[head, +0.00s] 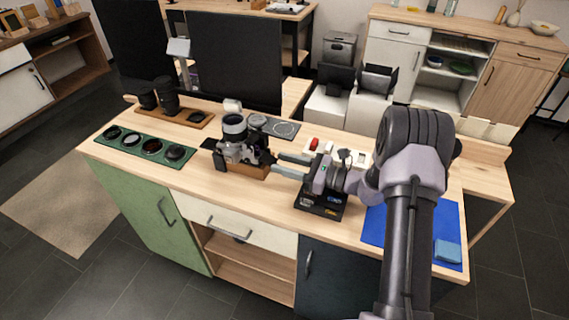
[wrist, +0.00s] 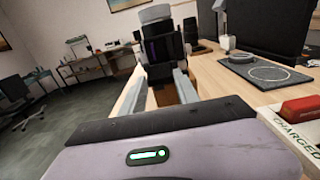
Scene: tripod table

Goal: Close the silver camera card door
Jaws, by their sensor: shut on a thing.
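The silver camera (head: 256,149) stands on a small wooden block (head: 250,170) near the middle of the worktop. My gripper is shut on the camera with the fingers apart. The card door cannot be told apart from the body, so its angle is unclear.
A green tray (head: 115,147) with several round filters lies at left, and dark lenses (head: 165,98) stand behind it. A grey mat (head: 284,129) is behind the camera. A black tray (head: 308,207) lies below my gripper. A blue mat (head: 376,232) with a cloth (head: 447,251) is at right.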

